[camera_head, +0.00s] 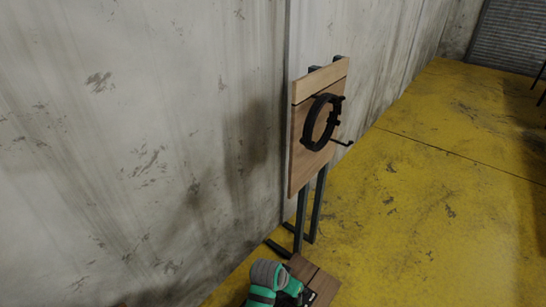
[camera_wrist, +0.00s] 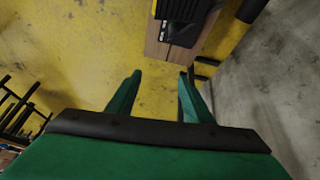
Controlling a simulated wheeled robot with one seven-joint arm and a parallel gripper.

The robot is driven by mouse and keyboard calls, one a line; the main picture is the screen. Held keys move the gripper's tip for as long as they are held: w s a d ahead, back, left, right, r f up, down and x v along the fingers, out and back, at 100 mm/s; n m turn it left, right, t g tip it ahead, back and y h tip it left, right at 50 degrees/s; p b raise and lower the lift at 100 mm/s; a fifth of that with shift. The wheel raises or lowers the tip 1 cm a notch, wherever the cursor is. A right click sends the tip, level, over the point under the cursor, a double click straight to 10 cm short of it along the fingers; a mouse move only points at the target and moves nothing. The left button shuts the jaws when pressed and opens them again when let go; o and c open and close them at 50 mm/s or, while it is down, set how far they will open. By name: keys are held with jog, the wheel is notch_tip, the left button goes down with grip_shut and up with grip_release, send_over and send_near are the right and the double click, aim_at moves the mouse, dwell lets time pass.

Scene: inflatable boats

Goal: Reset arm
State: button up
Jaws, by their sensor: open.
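My gripper (camera_wrist: 158,80) shows in the wrist view as two green fingers standing apart, with nothing between them but yellow floor behind. In the head view, part of my arm in green and grey shows at the bottom, and the fingers cannot be made out there. A wooden board (camera_head: 299,165) stands upright on a dark metal stand (camera_head: 318,205) by the wall, with a black ring clamp (camera_head: 309,125) on its face. The ring looks empty.
The concrete wall (camera_head: 140,130) is close on the left. Yellow floor (camera_head: 430,200) is open on the right.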

jog(key=s+d+r+n+t+h, duration=0.1)
jog(key=s+d+r+n+t, duration=0.25)
jog(key=d, duration=0.35)
jog(key=s+d+r+n+t+h, duration=0.1)
jog(key=s+d+r+n+t, duration=0.2)
jog(key=d, duration=0.4)
jog(key=s+a+n+t+y, duration=0.2)
jog(key=s+a, duration=0.3)
jog(key=s, duration=0.5)
jog(key=s+a+n+t+y, duration=0.1)
jog(key=s+a+y, duration=0.3)
jog(key=s, duration=0.6)
jog(key=s+a+r+m+t, duration=0.2)
jog(key=s+a+r, duration=0.6)
jog(key=s+a, duration=0.2)
jog(key=shift+s+a+m, duration=0.35)
jog(key=shift+s, duration=0.3)
jog(key=c, duration=0.4)
jog(key=shift+a, duration=0.1)
